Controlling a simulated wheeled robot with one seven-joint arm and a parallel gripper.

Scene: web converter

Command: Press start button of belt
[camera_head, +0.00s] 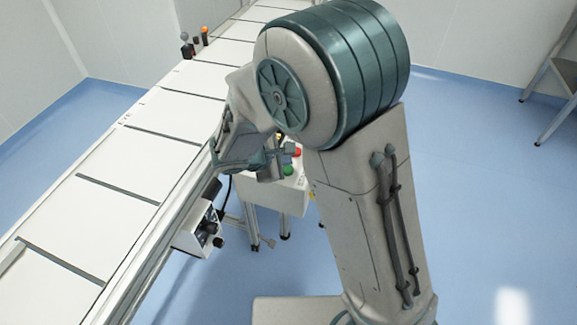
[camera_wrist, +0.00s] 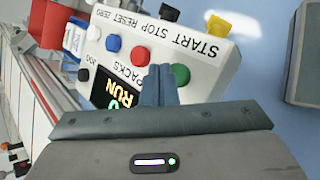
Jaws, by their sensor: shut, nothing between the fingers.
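The start button is a round green button (camera_wrist: 181,74) on a white control box (camera_wrist: 205,62), beside the upside-down START label in the wrist view. A red button (camera_wrist: 140,55) sits to its left, then a blue one (camera_wrist: 113,42). My gripper (camera_wrist: 159,70) is shut and empty. Its fingertips overlap the panel between the green and red buttons, close against the green one's left edge. I cannot tell whether they touch. In the head view the box (camera_head: 278,195) and green button (camera_head: 288,170) show behind my arm, which partly hides them.
A small display (camera_wrist: 117,93) is left of my fingers. A yellow part (camera_wrist: 219,24) stands at the box's far edge. The long conveyor belt (camera_head: 120,160) runs along the left, with another small control box (camera_head: 200,230) on its side.

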